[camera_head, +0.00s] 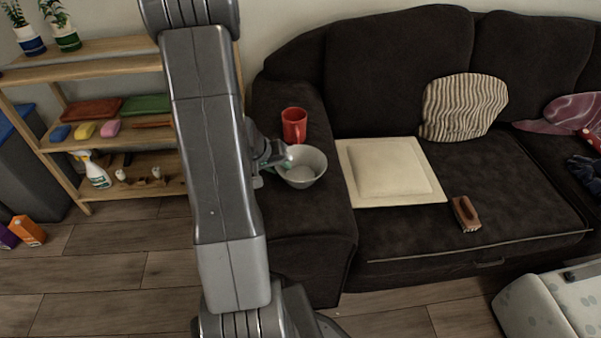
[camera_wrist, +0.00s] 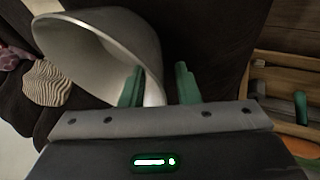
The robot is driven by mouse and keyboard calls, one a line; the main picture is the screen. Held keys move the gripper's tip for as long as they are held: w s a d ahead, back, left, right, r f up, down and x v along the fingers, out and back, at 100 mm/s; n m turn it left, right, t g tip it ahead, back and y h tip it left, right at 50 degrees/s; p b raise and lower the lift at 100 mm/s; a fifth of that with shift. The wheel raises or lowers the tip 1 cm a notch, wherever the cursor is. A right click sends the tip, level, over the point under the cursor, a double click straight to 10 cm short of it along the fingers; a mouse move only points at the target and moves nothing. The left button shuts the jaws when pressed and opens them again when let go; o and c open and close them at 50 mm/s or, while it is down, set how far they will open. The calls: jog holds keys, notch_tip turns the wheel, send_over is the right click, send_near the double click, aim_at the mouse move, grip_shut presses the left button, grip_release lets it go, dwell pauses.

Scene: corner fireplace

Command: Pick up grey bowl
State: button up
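The grey bowl (camera_head: 308,172) sits on the dark sofa's left armrest. In the wrist view, the bowl (camera_wrist: 120,45) fills the upper left, its opening facing left in the picture. My gripper (camera_head: 276,158) is at the bowl's left side in the head view, partly hidden by my arm. In the wrist view, its two green fingers (camera_wrist: 160,84) are apart. The left finger overlaps the bowl near its rim and the right finger is outside it, with the bowl's wall between them. I cannot tell whether either finger touches the bowl.
A red mug (camera_head: 294,125) stands just behind the bowl on the armrest. A cream cushion (camera_head: 392,170) and a brown brush (camera_head: 465,213) lie on the sofa seat. A wooden shelf (camera_head: 100,66) with several items stands at the left. The floor (camera_head: 105,270) before it is mostly clear.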

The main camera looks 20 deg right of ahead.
jog(key=shift+c, duration=0.4)
grip_shut()
jog(key=shift+r, duration=0.1)
